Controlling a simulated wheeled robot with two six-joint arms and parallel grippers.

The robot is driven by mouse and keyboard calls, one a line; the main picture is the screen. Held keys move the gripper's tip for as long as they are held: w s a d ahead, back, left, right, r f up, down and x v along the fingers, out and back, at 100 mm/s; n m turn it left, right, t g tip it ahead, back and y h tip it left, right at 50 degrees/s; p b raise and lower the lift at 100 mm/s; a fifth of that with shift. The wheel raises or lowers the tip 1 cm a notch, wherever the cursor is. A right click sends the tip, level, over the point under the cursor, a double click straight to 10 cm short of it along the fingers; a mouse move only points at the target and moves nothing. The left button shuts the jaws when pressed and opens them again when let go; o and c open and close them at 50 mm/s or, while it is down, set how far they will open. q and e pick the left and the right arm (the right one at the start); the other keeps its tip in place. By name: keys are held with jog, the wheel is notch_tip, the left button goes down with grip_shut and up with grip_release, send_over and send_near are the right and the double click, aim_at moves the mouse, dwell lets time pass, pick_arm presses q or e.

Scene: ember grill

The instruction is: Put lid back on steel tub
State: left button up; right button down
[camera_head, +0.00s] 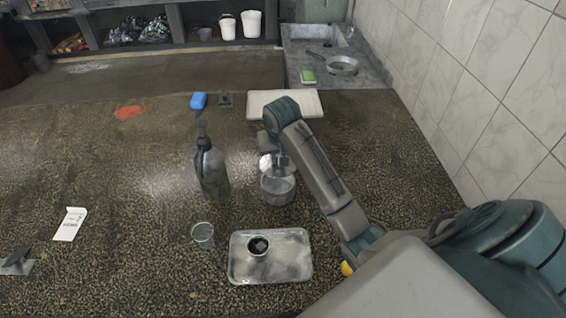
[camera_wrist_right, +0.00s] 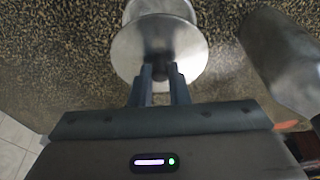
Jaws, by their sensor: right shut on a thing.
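The steel tub (camera_head: 278,190) stands on the speckled counter near the middle of the head view. My right gripper (camera_head: 279,160) is over the tub's back left side, shut on the lid's dark knob. The round metal lid (camera_head: 265,163) shows partly beside the gripper, at the tub's back left. In the right wrist view the lid (camera_wrist_right: 135,48) lies in front of the fingertips (camera_wrist_right: 160,75), and the tub (camera_wrist_right: 160,8) shows partly behind it. I cannot tell whether lid and tub touch. My left gripper is not in view.
A dark bottle (camera_head: 212,172) stands left of the tub. A small cup (camera_head: 203,235) and a metal tray (camera_head: 240,270) holding a small round container (camera_head: 258,246) are in front. A white board (camera_head: 300,105) lies behind.

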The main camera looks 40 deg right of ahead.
jog(key=shift+w+f, duration=0.1)
jog(key=shift+w, duration=0.05)
jog(key=shift+f, duration=3.05)
jog(key=shift+f, duration=0.1)
jog(key=c, duration=0.8)
grip_release()
jog(key=shift+r, duration=3.5)
